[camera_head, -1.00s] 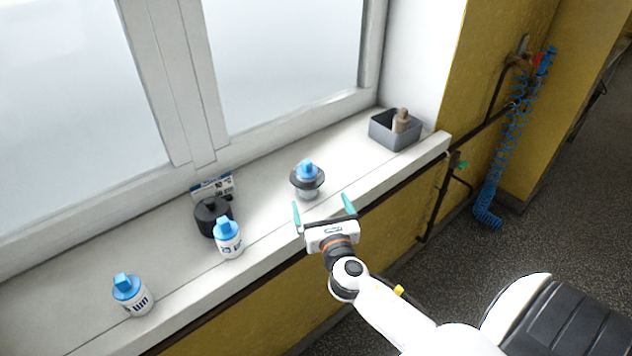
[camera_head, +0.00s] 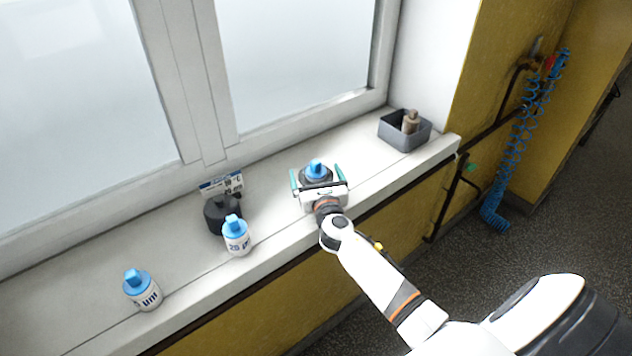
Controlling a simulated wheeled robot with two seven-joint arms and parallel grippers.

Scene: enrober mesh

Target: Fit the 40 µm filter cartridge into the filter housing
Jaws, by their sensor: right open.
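A blue-capped piece (camera_head: 315,167) with a dark collar stands on the sill at the middle right. My right gripper (camera_head: 317,176) is open, its teal fingers on either side of this piece; the gripper body hides its lower part. A white cartridge with a blue cap (camera_head: 236,238) stands upright left of it, with a label that seems to read 20. Another blue-capped white cartridge (camera_head: 142,290) stands farther left, its number not readable. A dark round piece (camera_head: 218,214) stands behind the middle cartridge. I cannot tell which piece is the filter housing. My left gripper is not in view.
A small printed sign (camera_head: 221,184) stands behind the dark piece. A grey open box (camera_head: 404,134) holding a tan object (camera_head: 410,121) is at the sill's right end. The window (camera_head: 225,90) bounds the back. A blue coiled hose (camera_head: 516,140) hangs at right.

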